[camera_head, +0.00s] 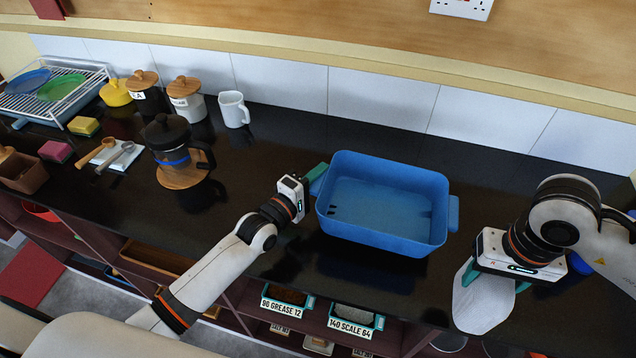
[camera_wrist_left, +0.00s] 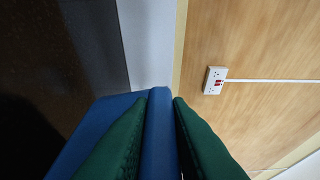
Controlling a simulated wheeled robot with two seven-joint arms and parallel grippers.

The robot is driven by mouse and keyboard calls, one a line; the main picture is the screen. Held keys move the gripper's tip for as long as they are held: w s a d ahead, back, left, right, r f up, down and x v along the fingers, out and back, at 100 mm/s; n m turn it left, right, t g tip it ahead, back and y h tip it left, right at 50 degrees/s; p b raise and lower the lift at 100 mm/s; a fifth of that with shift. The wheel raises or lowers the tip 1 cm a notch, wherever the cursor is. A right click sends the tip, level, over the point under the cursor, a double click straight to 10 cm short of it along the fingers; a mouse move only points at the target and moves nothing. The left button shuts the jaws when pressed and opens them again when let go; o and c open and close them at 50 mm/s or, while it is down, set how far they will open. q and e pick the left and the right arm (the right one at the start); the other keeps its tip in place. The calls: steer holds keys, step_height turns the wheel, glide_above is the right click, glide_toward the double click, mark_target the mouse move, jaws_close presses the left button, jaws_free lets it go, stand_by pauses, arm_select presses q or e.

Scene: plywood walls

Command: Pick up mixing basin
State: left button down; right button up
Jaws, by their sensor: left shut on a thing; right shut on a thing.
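The blue mixing basin (camera_head: 385,236) is a rectangular, empty tub with a handle at each end, upright over the dark counter. I cannot tell whether its base touches the counter. My left gripper (camera_head: 318,178) is at the basin's left end, shut on its handle. In the left wrist view, the green fingers (camera_wrist_left: 160,125) sit on both sides of a blue edge of the basin (camera_wrist_left: 160,150). My right gripper (camera_head: 498,284) is to the right of the basin, apart from it, shut on a white, cloth-like thing (camera_head: 482,305) that hangs near the counter's front edge.
A dish rack (camera_head: 60,90) is at the far left. Labelled bins (camera_head: 355,321) sit below the counter. The counter behind the basin is clear.

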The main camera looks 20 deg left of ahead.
arm_select(q)
steer(key=shift+r, duration=2.2)
steer(key=shift+f, duration=5)
steer(key=c, duration=2)
jaws_free()
steer(key=shift+f, duration=0.1)
steer(key=shift+c, duration=0.2)
jaws_close()
steer(key=o, duration=0.7)
jaws_free()
jaws_close()
